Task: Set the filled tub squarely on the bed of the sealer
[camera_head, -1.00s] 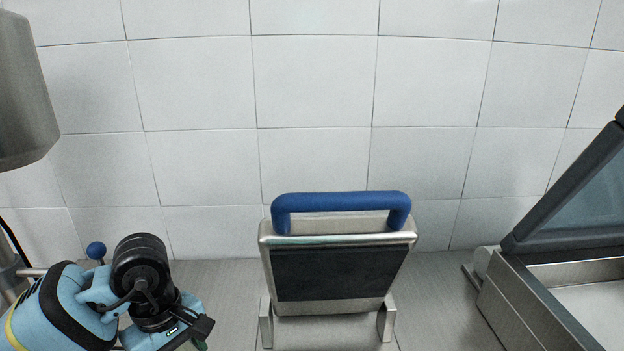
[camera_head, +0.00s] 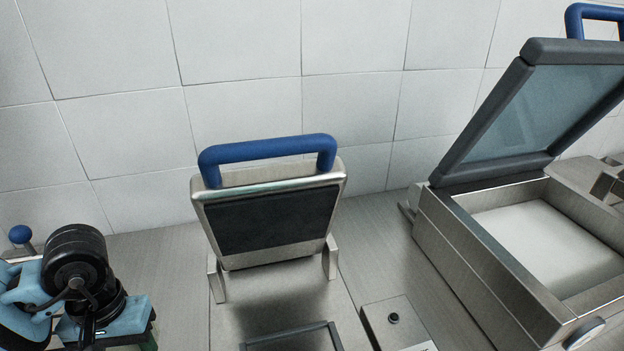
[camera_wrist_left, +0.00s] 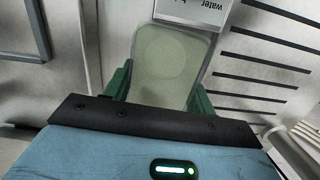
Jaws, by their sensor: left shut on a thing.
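A sealer with a raised steel lid, dark pad (camera_head: 277,221) and blue handle stands in the middle of the head view. Its bed (camera_head: 262,297) lies in front, with part of a dark rectangular frame (camera_head: 290,336) at the bottom edge. My left arm is at the lower left of the head view, left of the bed; its fingertips are hidden there. In the left wrist view my left gripper (camera_wrist_left: 161,88) has green fingers shut on a pale translucent tub (camera_wrist_left: 168,57) with rounded corners. Its contents cannot be made out. My right gripper is not in view.
A second machine with a raised glass lid (camera_head: 540,105) and an open steel chamber (camera_head: 550,245) stands at the right. A small steel box with a black knob (camera_head: 393,318) sits between the machines. A tiled wall closes the back. Dark slots (camera_wrist_left: 265,75) show in the left wrist view.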

